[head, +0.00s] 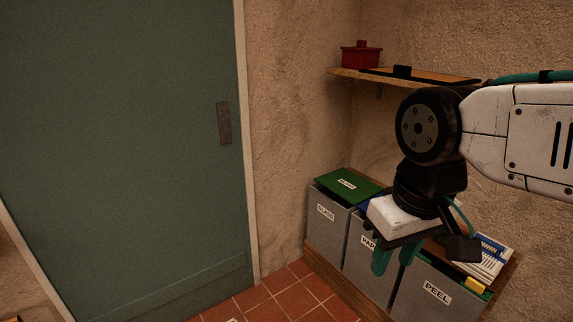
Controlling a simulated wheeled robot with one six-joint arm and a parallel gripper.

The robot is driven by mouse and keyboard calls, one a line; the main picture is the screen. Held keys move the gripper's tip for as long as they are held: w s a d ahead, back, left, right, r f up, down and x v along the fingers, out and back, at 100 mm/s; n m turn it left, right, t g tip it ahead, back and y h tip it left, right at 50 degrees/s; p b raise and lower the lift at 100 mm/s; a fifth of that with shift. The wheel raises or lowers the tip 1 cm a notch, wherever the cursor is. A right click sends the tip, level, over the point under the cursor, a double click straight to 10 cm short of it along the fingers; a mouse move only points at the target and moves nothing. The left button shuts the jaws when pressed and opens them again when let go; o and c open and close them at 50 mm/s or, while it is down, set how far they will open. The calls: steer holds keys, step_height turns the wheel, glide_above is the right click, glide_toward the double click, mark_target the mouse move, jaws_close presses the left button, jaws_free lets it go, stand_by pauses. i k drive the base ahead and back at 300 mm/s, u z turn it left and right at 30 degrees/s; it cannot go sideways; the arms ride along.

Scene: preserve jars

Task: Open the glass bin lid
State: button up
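The glass bin (329,215) is a grey box at the left end of a row of bins, with a white GLASS label on its front. Its green lid (348,185) also carries a GLASS label and lies shut on top. My gripper (394,260) hangs to the right of the glass bin, in front of the middle bin. Its two teal fingers point down and stand apart, with nothing seen between them. My gripper hides much of the middle bin's top.
The middle bin (362,272) has a partly hidden label. The PEEL bin (428,296) stands at right, with papers (490,258) and a yellow item (475,285) at its top. A shelf (350,75) above holds a red pot (361,55). Tiled floor (285,297) lies clear at left.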

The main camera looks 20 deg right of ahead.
mark_target(355, 189)
steer(key=z, duration=0.3)
steer(key=i, duration=1.55)
steer(key=z, duration=0.35)
